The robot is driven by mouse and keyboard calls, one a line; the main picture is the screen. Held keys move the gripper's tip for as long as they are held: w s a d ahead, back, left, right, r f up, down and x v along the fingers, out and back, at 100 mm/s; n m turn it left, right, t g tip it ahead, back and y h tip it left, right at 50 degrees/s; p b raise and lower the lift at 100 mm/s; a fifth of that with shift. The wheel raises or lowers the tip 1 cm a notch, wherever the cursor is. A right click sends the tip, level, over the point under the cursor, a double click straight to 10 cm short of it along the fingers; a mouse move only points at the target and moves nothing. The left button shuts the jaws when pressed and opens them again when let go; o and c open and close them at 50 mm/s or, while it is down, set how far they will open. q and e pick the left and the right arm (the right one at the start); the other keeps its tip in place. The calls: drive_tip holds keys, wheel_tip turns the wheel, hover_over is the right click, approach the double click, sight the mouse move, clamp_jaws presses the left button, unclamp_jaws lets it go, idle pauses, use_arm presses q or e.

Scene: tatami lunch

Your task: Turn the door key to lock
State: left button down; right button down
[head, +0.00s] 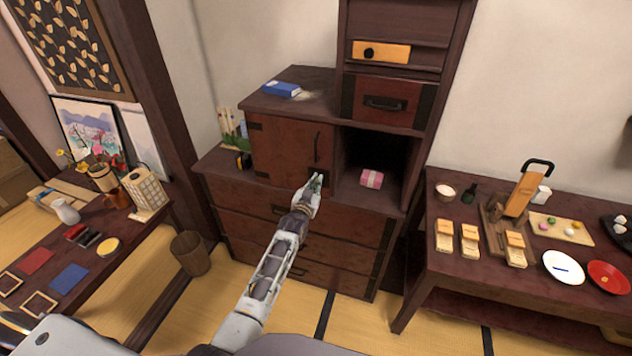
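The cabinet door (283,150) is a shut dark red-brown panel on the wooden step chest, with a dark vertical handle (317,147) near its right side. The key itself is hidden or too small to make out. I cannot tell whether the fingers are shut on it. My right gripper is not in view.
Right of the door is an open compartment with a pink wrapped bundle (372,179). A blue box (282,89) lies on the chest top. A table with crafts stands left, a waste bin (190,253) beside it, and a food table (450,262) right.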

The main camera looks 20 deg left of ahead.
use_arm(q)
drive_tip(key=shift+n, duration=0.8)
drive_tip(key=c, duration=1.6)
unclamp_jaws()
drive_tip(key=shift+c, duration=0.2)
drive_tip(key=s, duration=1.2)
drive_tip(key=shift+a, duration=0.2)
drive_tip(key=shift+f, duration=0.1)
